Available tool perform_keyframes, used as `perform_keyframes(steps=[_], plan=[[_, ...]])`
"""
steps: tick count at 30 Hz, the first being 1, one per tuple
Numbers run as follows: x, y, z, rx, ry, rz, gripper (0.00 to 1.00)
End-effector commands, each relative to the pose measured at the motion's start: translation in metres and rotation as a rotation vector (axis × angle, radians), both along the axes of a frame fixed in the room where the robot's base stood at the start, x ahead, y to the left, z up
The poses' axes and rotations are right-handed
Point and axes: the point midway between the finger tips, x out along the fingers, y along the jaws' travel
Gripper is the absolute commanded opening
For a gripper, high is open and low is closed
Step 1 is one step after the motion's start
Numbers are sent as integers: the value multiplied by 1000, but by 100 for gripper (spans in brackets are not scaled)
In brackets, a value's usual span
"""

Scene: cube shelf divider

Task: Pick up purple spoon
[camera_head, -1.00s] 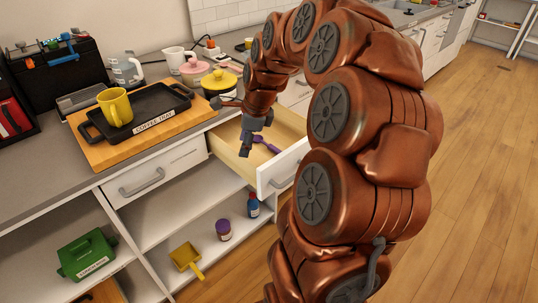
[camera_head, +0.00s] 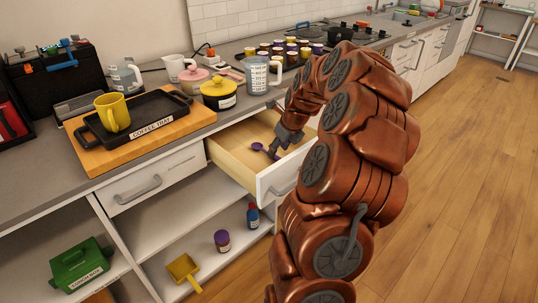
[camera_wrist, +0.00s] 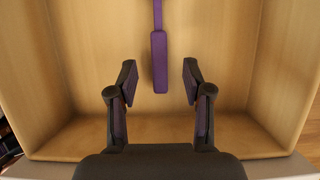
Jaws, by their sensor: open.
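The purple spoon (camera_wrist: 159,62) lies on the floor of an open wooden drawer. In the wrist view its handle end lies between and a little beyond my two fingertips, and its far part runs out of the top of the picture. My gripper (camera_wrist: 158,82) is open, one finger on each side of the handle with a gap on both sides. In the head view the spoon (camera_head: 258,147) shows at the left of my gripper (camera_head: 274,153), which is down inside the drawer and hides part of the spoon.
The drawer (camera_head: 232,165) has raised walls around my gripper. The counter above carries a coffee tray (camera_head: 150,118) with a yellow mug (camera_head: 113,111), a yellow-lidded pot (camera_head: 219,91) and a measuring cup (camera_head: 256,75). Shelves below hold a purple-labelled jar (camera_head: 222,241) and a blue bottle (camera_head: 253,215).

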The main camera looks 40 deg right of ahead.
Motion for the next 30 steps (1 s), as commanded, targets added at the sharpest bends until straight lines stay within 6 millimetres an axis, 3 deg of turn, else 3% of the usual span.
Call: perform_keyframes(steps=[9,30], plan=[[14,1,-32,1,1,1,50],[14,0,-36,1,0,1,48]])
